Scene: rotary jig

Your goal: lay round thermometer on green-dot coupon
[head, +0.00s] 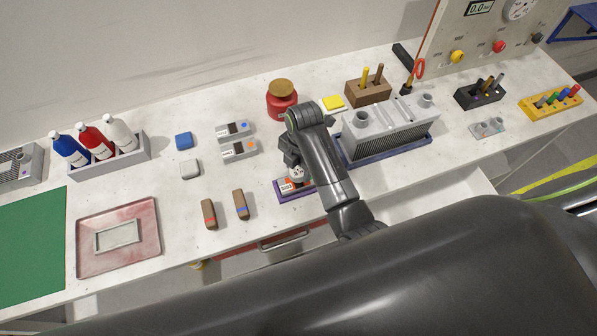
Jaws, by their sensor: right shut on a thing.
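My right gripper (292,165) reaches down over a small purple tray (281,196) near the front edge of the bench. It is shut on a small pale, rounded thing (297,173), mostly hidden by the fingers, which looks like the round thermometer. A piece with an orange-red mark (286,184) lies in the tray below it. I cannot tell whether the held thing touches it. Two grey coupons lie to the left, one with a blue dot (235,130) and one with an orange dot (239,149). I see no green dot; the arm hides part of this area. My left gripper is out of view.
A red jar (282,105) and a finned grey block (388,134) stand behind and right of my arm. Two brown pieces (241,204) lie left of the tray. A pink tray (88,259) lies farther left. An open drawer (455,184) juts out at right.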

